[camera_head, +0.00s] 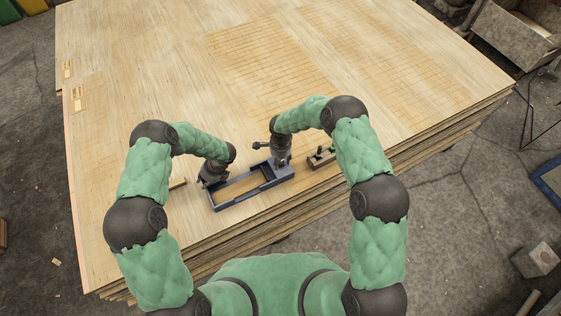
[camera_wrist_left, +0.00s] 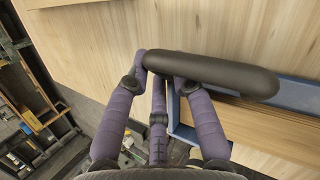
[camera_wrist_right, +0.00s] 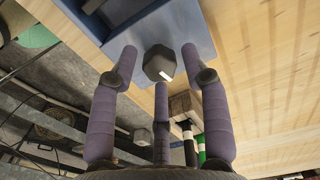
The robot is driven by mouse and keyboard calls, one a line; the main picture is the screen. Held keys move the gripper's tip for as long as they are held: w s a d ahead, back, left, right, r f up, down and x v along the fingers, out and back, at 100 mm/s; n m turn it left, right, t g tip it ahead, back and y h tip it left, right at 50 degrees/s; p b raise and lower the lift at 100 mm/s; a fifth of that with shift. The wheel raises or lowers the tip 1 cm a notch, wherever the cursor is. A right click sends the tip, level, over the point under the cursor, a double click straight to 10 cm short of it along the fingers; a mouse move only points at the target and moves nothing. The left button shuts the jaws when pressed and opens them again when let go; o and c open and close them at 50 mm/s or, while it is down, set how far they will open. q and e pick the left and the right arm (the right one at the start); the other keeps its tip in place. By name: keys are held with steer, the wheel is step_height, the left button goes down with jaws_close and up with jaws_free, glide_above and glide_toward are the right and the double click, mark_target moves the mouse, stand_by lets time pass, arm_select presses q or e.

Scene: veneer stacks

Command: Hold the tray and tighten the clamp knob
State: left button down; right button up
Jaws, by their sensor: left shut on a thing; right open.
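The blue-grey tray (camera_head: 240,200) lies on the veneer stack near its front edge. Its black bar handle (camera_wrist_left: 215,74) crosses the left wrist view. My left gripper (camera_head: 206,181) is at the tray's left end, shut on this handle. The dark faceted clamp knob (camera_wrist_right: 159,63) stands on the blue surface at the tray's right end. My right gripper (camera_head: 281,164) is above that end. It is open, with its fingers spread around the knob and gaps visible between them. The head view hides the knob behind the right gripper.
A small wooden block (camera_head: 319,162) with black and green upright pieces stands just right of the tray, close to my right gripper. The veneer stack (camera_head: 180,60) is broad and mostly clear behind the tray. Its front edge drops to the floor.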

steer(key=shift+r, duration=2.7)
step_height(320, 180, up, 7)
steer(key=n, duration=0.9)
glide_above(281, 161)
step_height(281, 161, down, 5)
steer(key=shift+s+a+f, duration=0.1)
steer(key=shift+f, duration=3.95)
